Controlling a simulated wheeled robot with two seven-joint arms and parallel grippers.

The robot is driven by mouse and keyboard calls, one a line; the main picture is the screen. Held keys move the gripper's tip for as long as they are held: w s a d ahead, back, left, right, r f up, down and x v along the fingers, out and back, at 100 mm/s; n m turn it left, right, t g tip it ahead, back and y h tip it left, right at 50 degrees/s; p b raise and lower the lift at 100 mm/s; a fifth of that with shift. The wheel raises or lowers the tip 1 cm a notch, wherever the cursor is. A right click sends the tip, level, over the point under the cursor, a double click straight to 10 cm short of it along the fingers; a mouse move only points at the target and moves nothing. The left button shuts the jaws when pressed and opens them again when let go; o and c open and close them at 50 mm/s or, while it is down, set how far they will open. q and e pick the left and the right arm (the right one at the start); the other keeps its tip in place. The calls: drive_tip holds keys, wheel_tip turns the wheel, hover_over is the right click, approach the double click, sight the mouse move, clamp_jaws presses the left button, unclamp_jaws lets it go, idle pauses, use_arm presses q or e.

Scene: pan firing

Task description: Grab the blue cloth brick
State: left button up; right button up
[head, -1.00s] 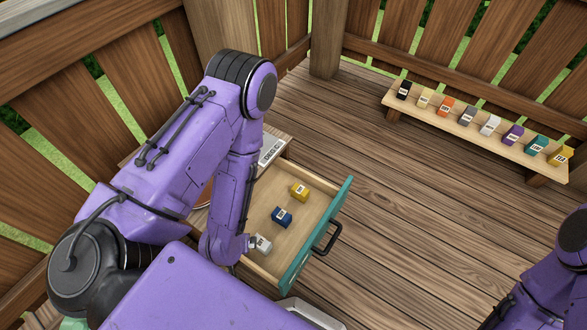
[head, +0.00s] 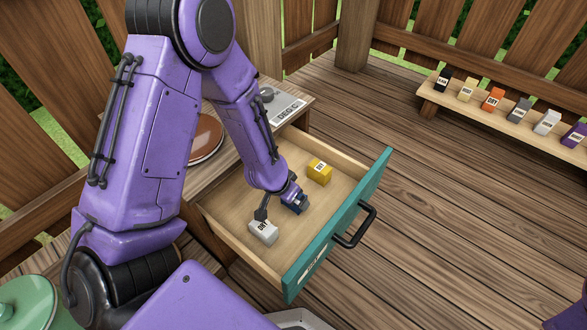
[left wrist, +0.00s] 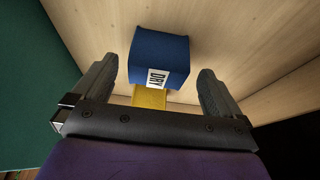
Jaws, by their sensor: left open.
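The blue cloth brick (head: 298,205) lies in the open drawer, partly hidden by my left gripper in the head view. In the left wrist view the blue brick (left wrist: 160,55) shows a white "DRY" label and sits between the two finger tips, with space on both sides. My left gripper (head: 281,203) is open, reaching down into the drawer. My right gripper is out of view; only a sliver of purple arm shows at the lower right.
The drawer (head: 346,222) has a teal front and black handle. A yellow brick (head: 319,172) lies behind the blue one and a white brick (head: 264,232) in front. A bench (head: 435,100) with several coloured bricks stands at the right.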

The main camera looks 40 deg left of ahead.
use_arm(q)
drive_tip(key=b+x, duration=0.1)
drive_tip(key=x, duration=0.1)
drive_tip(key=b+x, duration=0.1)
drive_tip(key=x, duration=0.2)
drive_tip(key=shift+w+r, duration=0.2)
drive_tip(key=shift+w, duration=0.1)
drive_tip(key=shift+r, duration=0.1)
drive_tip(key=c, duration=0.9)
